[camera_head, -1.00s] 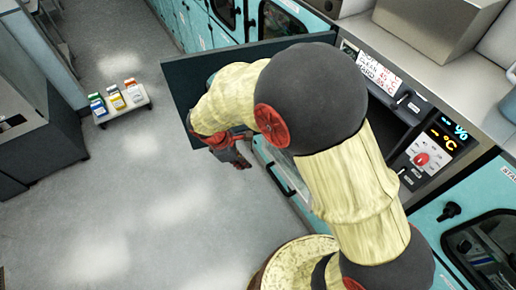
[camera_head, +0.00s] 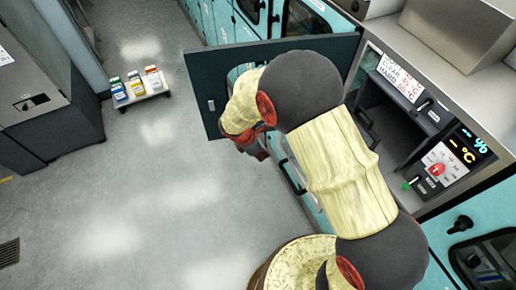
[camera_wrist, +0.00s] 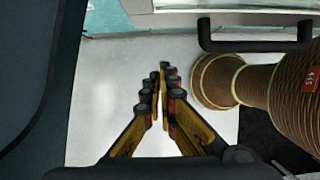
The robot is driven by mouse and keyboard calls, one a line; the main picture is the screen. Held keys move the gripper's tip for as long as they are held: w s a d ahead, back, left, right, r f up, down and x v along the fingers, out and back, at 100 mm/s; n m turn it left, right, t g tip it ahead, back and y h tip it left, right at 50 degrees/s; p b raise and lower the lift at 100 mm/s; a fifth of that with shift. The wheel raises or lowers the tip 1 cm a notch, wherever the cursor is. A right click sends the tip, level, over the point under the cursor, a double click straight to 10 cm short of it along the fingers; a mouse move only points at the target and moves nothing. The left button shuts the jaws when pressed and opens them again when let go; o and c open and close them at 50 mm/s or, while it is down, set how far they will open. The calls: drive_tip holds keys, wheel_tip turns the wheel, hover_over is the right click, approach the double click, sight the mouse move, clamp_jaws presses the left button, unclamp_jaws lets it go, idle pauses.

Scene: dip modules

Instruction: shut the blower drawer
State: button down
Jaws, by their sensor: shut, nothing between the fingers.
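My gripper (camera_head: 262,156) hangs below the lower edge of an open dark panel (camera_head: 205,80). In the wrist view its fingertips (camera_wrist: 163,70) meet, with nothing between them and pale floor behind. The panel sticks out from the left side of a dark open bay (camera_head: 390,115) in the cabinet; its dark surface also fills the left of the wrist view (camera_wrist: 30,70). I cannot tell for sure which part is the blower drawer. A black bar handle on a teal front (camera_head: 296,176) is partly behind my arm; a black handle (camera_wrist: 255,47) shows in the wrist view, apart from my fingers.
A control panel with a red knob (camera_head: 437,169) and a green-tipped lever (camera_head: 406,186) is right of the bay. Grey units (camera_head: 50,110) are at the left. The floor between is clear.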

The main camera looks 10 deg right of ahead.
drive_tip(key=shift+w+d+f+p, duration=0.15)
drive_tip(key=shift+w+d+p, duration=0.1)
drive_tip(key=shift+d, duration=0.45)
drive_tip(key=shift+w+d+f+p, duration=0.15)
drive_tip(key=shift+w+d, duration=0.05)
drive_tip(key=shift+d, duration=0.45)
drive_tip(key=shift+w+d+f+p, duration=0.15)
drive_tip(key=shift+w+d+p, duration=0.1)
drive_tip(key=shift+d, duration=0.45)
drive_tip(key=shift+d, duration=0.15)
